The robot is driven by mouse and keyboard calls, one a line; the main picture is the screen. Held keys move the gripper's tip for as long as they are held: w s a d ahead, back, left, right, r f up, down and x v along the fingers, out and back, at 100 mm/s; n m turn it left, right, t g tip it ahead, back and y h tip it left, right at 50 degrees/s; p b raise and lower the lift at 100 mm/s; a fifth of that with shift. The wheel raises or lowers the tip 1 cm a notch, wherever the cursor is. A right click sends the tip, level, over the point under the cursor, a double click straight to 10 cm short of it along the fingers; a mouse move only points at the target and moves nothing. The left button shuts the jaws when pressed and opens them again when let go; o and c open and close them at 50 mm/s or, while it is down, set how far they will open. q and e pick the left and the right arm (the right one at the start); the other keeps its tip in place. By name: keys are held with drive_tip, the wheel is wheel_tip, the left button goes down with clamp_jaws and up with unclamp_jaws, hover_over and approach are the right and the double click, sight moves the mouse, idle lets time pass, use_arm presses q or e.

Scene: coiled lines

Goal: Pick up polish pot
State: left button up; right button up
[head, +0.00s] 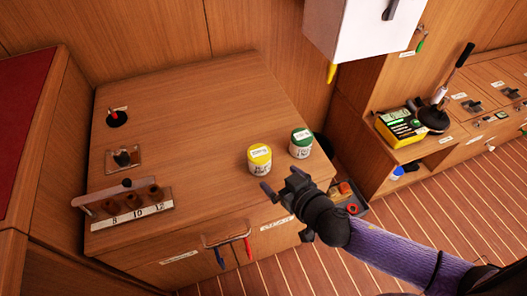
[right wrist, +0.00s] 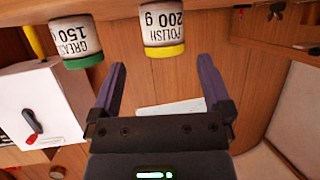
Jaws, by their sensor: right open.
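The polish pot (head: 260,160) has a yellow lid and a pale label, and stands upright near the front right of the wooden counter top. In the right wrist view the polish pot (right wrist: 163,28) appears upside down, labelled POLISH 200 g, beyond and between my fingertips. My right gripper (head: 279,179) is open and empty, just in front of the pot and apart from it. Its two fingers also show in the right wrist view (right wrist: 162,66). My left gripper is not in view.
A green-lidded grease pot (head: 302,143) stands close to the right of the polish pot. A numbered rack (head: 128,206) is at the counter's front left. A white box (head: 360,30) hangs on the wall behind. The counter's middle (head: 200,120) is clear.

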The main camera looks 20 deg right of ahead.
sight(265, 166)
drive_tip(key=b+x, duration=0.3)
drive_tip(key=x, duration=0.6)
drive_tip(key=shift+a+r+b, duration=0.15)
drive_tip(key=shift+b, duration=0.25)
drive_tip(key=shift+w+a, duration=0.1)
drive_tip(key=shift+w, duration=0.3)
drive_tip(key=c, duration=0.3)
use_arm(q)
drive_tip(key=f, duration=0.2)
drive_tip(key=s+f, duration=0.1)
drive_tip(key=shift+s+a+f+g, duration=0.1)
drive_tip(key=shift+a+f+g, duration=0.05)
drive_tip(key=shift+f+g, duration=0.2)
use_arm(e)
drive_tip(key=c, duration=0.9)
